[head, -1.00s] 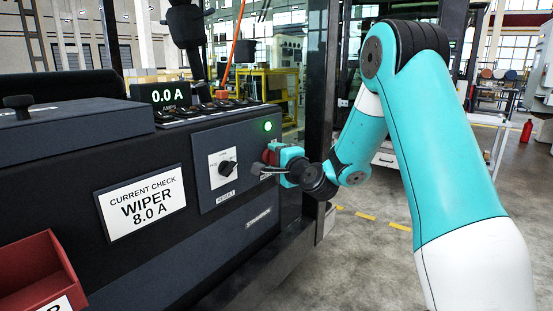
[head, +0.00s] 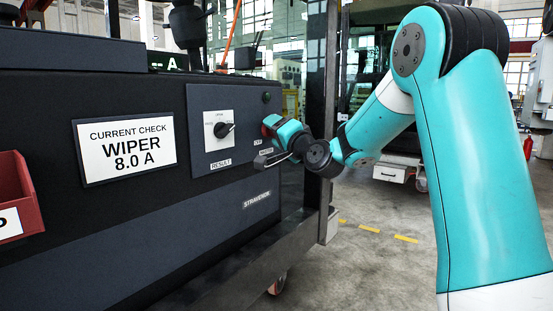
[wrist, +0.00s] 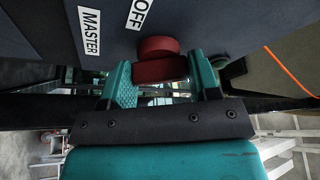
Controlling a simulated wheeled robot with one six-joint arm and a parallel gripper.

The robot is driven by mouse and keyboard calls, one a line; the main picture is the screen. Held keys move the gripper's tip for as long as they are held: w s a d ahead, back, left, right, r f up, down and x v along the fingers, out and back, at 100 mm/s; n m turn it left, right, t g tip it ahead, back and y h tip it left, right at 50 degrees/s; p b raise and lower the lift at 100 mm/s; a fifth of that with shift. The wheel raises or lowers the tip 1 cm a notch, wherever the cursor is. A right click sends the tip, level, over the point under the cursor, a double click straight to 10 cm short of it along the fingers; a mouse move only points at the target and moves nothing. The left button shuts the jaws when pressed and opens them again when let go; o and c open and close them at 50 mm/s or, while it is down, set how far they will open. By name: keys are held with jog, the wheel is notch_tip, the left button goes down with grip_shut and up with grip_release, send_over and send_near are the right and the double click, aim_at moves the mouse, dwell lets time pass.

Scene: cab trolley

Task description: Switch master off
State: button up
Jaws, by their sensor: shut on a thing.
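The red master switch knob (wrist: 158,47) sits on the dark panel, beside the white MASTER label (wrist: 90,31) and the OFF label (wrist: 139,13). My gripper (wrist: 160,78) has its teal fingers either side of the knob's red grip and is shut on it. In the head view my gripper (head: 276,128) is at the right end of the panel and hides most of the knob. The round indicator lamp (head: 267,97) above it is dark. The knob's exact turn angle is hard to tell.
Left of my gripper is a black selector knob (head: 224,129) with a RESULT label (head: 220,164). A CURRENT CHECK sign (head: 126,147) reads WIPER 8.0 A. A red bin (head: 20,190) is at far left. A dark post (head: 318,110) stands close on the right.

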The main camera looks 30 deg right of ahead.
jog(key=n+y+b, duration=0.1)
jog(key=n+b, duration=0.2)
jog(key=b, duration=0.2)
jog(key=f+n+t+y+b, duration=0.1)
jog(key=n+y+b, duration=0.1)
jog(key=n+b, duration=0.2)
jog(key=shift+d+f+b, duration=0.1)
jog(key=shift+d+b, duration=0.05)
jog(key=shift+b, duration=1.15)
jog(key=n+y+b, duration=0.2)
jog(key=n+b, duration=0.2)
jog(key=n, duration=0.1)
jog(key=shift+b, duration=0.4)
jog(key=shift+w+r+n+g+y+b, duration=0.1)
jog(key=shift+r+n+g+y+b, duration=0.1)
jog(key=shift+n+y+b, duration=0.5)
jog(key=shift+r+n+g+y+b, duration=0.15)
jog(key=shift+n+y+b, duration=0.3)
jog(key=shift+n, duration=0.45)
jog(key=shift+r, duration=0.15)
jog(key=o, duration=0.9)
